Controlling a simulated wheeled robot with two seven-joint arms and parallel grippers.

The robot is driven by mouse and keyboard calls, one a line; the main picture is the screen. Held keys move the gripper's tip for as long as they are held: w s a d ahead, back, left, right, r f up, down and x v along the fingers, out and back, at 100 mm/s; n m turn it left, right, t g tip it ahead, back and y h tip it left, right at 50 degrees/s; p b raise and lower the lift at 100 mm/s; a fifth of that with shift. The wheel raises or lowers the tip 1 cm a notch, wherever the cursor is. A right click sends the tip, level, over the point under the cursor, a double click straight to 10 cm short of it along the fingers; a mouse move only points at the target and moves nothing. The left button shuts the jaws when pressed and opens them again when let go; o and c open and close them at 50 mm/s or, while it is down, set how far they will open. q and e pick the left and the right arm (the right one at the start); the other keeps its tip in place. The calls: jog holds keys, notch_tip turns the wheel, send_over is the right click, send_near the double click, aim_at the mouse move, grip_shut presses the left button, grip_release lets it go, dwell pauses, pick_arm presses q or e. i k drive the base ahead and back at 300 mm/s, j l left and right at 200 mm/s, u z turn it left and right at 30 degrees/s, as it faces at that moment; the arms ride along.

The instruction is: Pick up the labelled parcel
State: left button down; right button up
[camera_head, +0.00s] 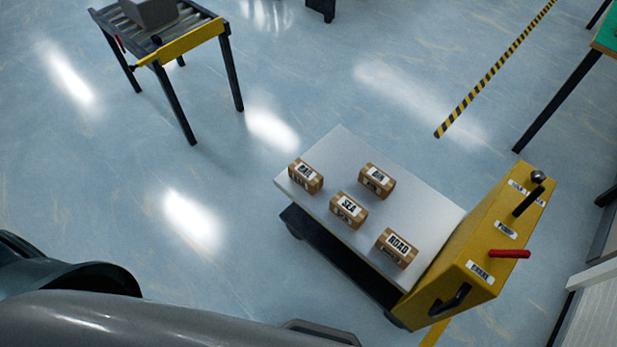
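Several small brown cardboard parcels stand apart on the pale top of a cart (335,150), each with white labels. The nearest the yellow panel is marked ROAD (397,249). The parcel marked SEA (348,211) is near the middle. Another parcel (377,180) at the upper right has a short label that looks like AIR. The parcel at the left corner (306,176) has a label I cannot read surely. Nothing touches the parcels. Neither of my grippers is in view; only parts of my own body show at the lower left.
The cart's right end has a yellow panel (459,262) with labels, a red-handled lever (510,254) and a black knobbed lever (528,200). A yellow-sided roller conveyor (190,42) holding a grey box (150,12) stands upper left. The blue floor between them is clear.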

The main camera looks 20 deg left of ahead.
aim_at(307, 179)
jog(key=i+j+z, duration=0.35)
jog(key=j, duration=0.25)
jog(key=i+j+z, duration=0.2)
jog(key=j, duration=0.15)
jog(key=j+z, duration=0.15)
jog(key=j, duration=0.2)
jog(key=i+j+z, duration=0.2)
jog(key=j, duration=0.2)
